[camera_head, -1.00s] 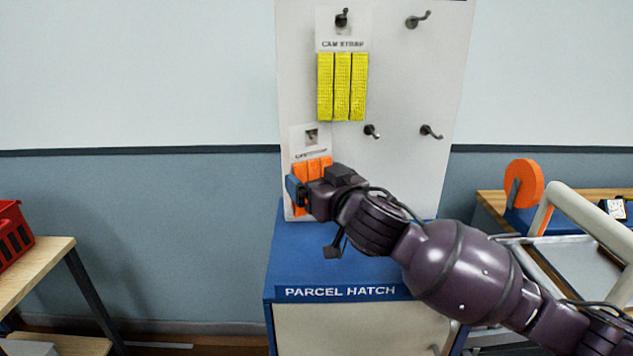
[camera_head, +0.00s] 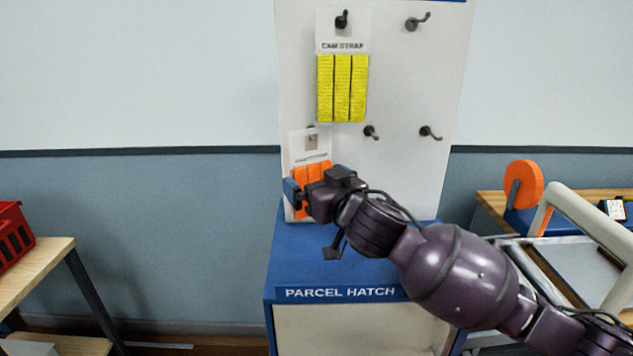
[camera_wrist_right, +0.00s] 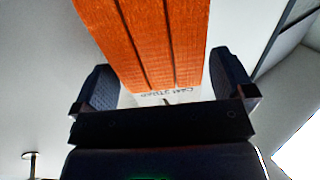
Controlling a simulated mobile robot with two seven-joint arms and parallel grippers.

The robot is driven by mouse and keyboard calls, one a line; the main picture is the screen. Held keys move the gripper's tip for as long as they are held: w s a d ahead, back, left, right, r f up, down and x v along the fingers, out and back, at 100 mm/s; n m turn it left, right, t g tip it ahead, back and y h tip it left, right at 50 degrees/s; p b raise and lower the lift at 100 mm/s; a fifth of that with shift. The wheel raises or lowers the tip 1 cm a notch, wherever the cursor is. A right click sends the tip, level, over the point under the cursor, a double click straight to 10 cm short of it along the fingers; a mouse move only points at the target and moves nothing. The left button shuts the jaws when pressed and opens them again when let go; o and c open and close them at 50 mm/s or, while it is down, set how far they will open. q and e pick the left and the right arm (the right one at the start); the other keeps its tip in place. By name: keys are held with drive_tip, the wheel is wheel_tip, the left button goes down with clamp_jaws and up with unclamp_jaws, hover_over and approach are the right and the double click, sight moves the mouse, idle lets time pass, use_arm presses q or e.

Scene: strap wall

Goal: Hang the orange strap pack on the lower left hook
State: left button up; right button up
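The orange strap pack (camera_head: 312,175), several orange straps under a white card (camera_head: 311,143), is upright in front of the board's lower left. In the right wrist view its orange straps (camera_wrist_right: 155,40) run between the fingers. My right gripper (camera_head: 318,184) is shut on the pack's sides, with a blue finger showing on each side; it also shows in the right wrist view (camera_wrist_right: 165,88). The tip of the lower left hook (camera_head: 311,128) shows just above the card, the rest hidden behind it. The hook does not visibly pass through the card's hole. My left gripper is out of view.
A yellow strap pack (camera_head: 342,88) hangs on the hook above. Free hooks stand at upper right (camera_head: 417,21), lower middle (camera_head: 371,132) and lower right (camera_head: 431,132). The blue hatch top (camera_head: 310,255) is below. A red crate (camera_head: 14,235) is at left.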

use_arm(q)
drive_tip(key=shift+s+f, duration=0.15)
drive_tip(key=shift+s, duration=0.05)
